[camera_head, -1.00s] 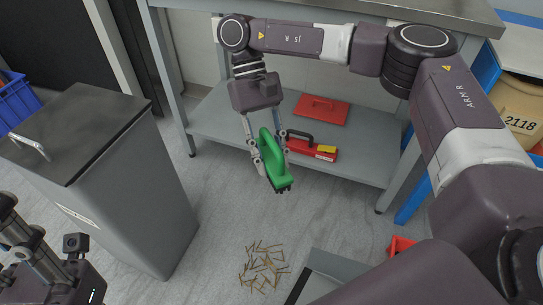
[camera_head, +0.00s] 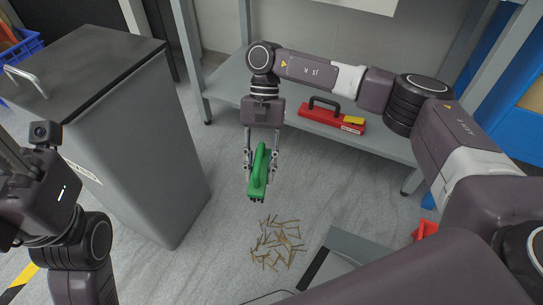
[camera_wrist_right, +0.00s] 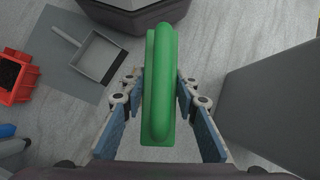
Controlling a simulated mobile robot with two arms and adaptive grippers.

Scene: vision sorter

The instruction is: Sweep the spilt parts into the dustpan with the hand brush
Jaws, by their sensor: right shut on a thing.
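My right gripper (camera_head: 261,160) is shut on the green hand brush (camera_head: 259,172) and holds it above the floor, its dark bristles pointing down. The brush fills the middle of the right wrist view (camera_wrist_right: 158,85), between both fingers. The spilt parts (camera_head: 277,243), thin brown sticks, lie in a loose pile on the floor, just below the brush in the head view. The grey dustpan (camera_wrist_right: 97,56) lies on a grey mat (camera_wrist_right: 60,75) in the right wrist view. My left arm is at the left edge of the head view; its fingertips cannot be made out.
A grey cabinet with a black top (camera_head: 85,65) stands left of the brush. A workbench with a lower shelf (camera_head: 225,85) stands behind, bearing a red tool (camera_head: 330,115). A red bin (camera_wrist_right: 15,77) sits beside the mat.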

